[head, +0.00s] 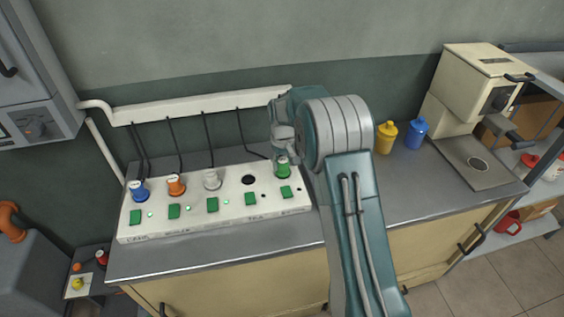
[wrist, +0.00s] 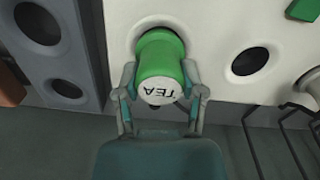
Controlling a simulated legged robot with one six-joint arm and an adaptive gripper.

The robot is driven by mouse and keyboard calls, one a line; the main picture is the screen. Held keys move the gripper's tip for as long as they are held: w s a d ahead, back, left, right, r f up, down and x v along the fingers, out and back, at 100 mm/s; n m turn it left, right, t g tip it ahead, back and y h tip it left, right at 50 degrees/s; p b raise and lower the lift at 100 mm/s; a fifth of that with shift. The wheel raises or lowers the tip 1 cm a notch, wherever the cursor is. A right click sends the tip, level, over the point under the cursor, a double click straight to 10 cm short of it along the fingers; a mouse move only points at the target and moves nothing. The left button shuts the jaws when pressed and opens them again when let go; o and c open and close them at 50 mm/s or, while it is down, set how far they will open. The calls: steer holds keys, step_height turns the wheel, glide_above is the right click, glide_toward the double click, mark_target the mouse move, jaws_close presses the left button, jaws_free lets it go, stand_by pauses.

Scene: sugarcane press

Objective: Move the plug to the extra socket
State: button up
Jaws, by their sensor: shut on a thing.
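The green plug (head: 283,168) is at the far right socket of the white socket panel (head: 222,227). In the wrist view the plug (wrist: 160,62), labelled TEA, stands at a round socket hole, part of whose dark rim shows. I cannot tell whether it is fully seated. My gripper (head: 284,152) is shut on it, with one finger on each side in the wrist view (wrist: 160,88). An empty socket (head: 249,180) lies just left of the plug, above the TEA label. It also shows in the wrist view (wrist: 249,62). The far right label is partly readable.
Blue (head: 139,191), orange (head: 177,185) and white (head: 212,179) plugs fill the left sockets. Green switches line the panel front. A dark grey block (wrist: 62,50) with round holes adjoins the panel. Yellow (head: 386,136) and blue (head: 416,131) bottles stand right of my arm.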

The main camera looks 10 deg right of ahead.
steer(key=shift+f, duration=0.15)
steer(key=o, duration=0.9)
steer(key=shift+r, duration=5.45)
